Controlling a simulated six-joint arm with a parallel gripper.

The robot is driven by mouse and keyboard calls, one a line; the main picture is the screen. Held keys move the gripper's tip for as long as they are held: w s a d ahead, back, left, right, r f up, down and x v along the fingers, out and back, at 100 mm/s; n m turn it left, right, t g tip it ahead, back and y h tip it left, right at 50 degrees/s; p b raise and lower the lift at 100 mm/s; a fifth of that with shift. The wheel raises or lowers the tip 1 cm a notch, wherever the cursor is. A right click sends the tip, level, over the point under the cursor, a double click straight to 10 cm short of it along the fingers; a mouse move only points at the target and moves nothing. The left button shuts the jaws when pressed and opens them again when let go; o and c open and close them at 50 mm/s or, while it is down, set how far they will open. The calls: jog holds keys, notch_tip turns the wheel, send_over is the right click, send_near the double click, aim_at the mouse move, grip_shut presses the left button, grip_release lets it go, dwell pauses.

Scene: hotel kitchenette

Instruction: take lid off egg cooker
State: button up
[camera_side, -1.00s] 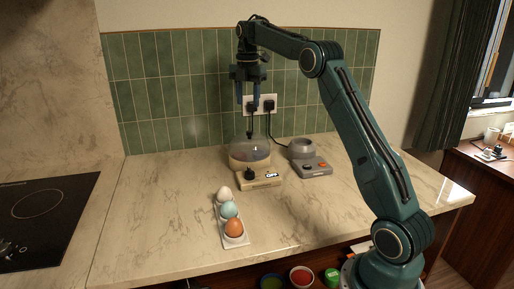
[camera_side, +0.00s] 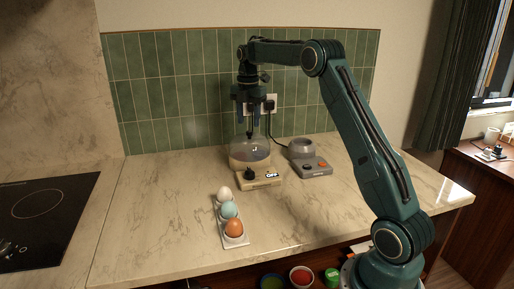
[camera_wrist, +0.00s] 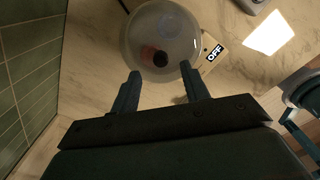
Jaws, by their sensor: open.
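The egg cooker (camera_side: 258,180) stands on the counter with a beige base, a dark dial and an "OFF" label. Its clear dome lid (camera_side: 240,153) sits on top, with a dark knob (camera_side: 249,135) at the crown. My gripper (camera_side: 249,122) points straight down over the lid, open, with its fingertips just above or around the knob; the exact height is hard to tell. In the wrist view the round lid (camera_wrist: 140,35) lies beyond the fingertips, and the dark knob (camera_wrist: 160,60) shows between the two open fingers (camera_wrist: 160,73).
A grey appliance (camera_side: 303,150) with a red button stands close on the right. A white holder (camera_side: 236,242) with a white, a blue and a brown egg is in front. The tiled wall (camera_side: 170,90) and plugged outlet are behind.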

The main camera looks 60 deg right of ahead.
aim_at(249, 142)
jog(key=shift+s+d+f, duration=0.1)
jog(key=shift+f, duration=2)
grip_shut()
